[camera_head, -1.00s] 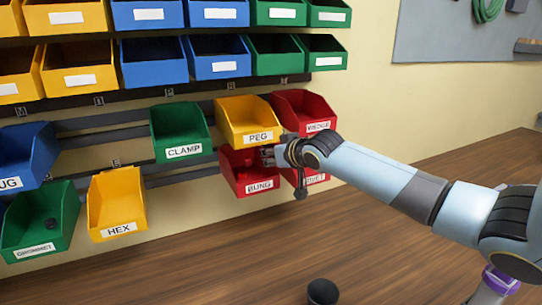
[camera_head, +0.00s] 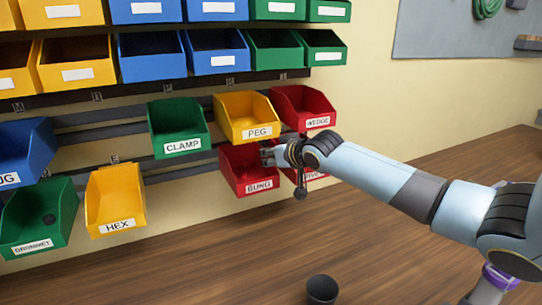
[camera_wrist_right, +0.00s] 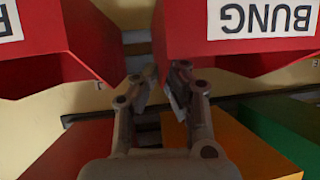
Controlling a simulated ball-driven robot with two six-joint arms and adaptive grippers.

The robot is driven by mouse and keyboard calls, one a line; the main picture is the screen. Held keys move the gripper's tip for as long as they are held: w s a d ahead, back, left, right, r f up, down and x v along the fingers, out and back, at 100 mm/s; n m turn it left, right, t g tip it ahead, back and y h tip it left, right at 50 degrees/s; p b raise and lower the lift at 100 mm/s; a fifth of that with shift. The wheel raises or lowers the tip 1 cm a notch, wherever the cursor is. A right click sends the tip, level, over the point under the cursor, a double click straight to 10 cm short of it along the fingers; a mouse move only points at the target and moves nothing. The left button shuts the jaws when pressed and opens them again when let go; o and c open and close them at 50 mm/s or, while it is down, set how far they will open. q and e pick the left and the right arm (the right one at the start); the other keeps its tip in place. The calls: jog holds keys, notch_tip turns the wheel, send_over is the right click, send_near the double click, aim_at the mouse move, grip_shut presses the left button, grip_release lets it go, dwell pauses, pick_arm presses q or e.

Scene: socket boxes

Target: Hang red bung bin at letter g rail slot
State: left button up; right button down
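The red BUNG bin (camera_head: 243,173) hangs on the lower rail, below the yellow PEG bin (camera_head: 245,113) and left of another red bin. My right gripper (camera_head: 268,157) is at the right side of the BUNG bin's opening, partly in front of that neighbour. In the right wrist view, which is upside down, the BUNG bin (camera_wrist_right: 240,55) is at upper right. There my right gripper (camera_wrist_right: 158,88) has its fingertips apart near the gap between the two red bins. I cannot tell whether a finger touches the bin wall. My left gripper is not in view.
The red WEDGE bin (camera_head: 302,103) and green CLAMP bin (camera_head: 178,123) hang on the upper rail. The yellow HEX bin (camera_head: 117,205) and green GROMMET bin (camera_head: 38,222) are at lower left. Small rail letters are mostly unreadable. A black cup (camera_head: 321,290) stands on the wooden table (camera_head: 200,275).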

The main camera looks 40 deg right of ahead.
jog(key=shift+s+f, duration=0.1)
jog(key=shift+f, duration=0.2)
jog(key=shift+f, duration=0.2)
jog(key=c, duration=1.9)
grip_release()
jog(key=o, duration=0.5)
jog(key=shift+w+d+f, duration=0.1)
jog(key=shift+w, duration=0.5)
jog(key=v, duration=1.2)
jog(key=shift+s, duration=0.3)
jog(key=shift+f, duration=0.1)
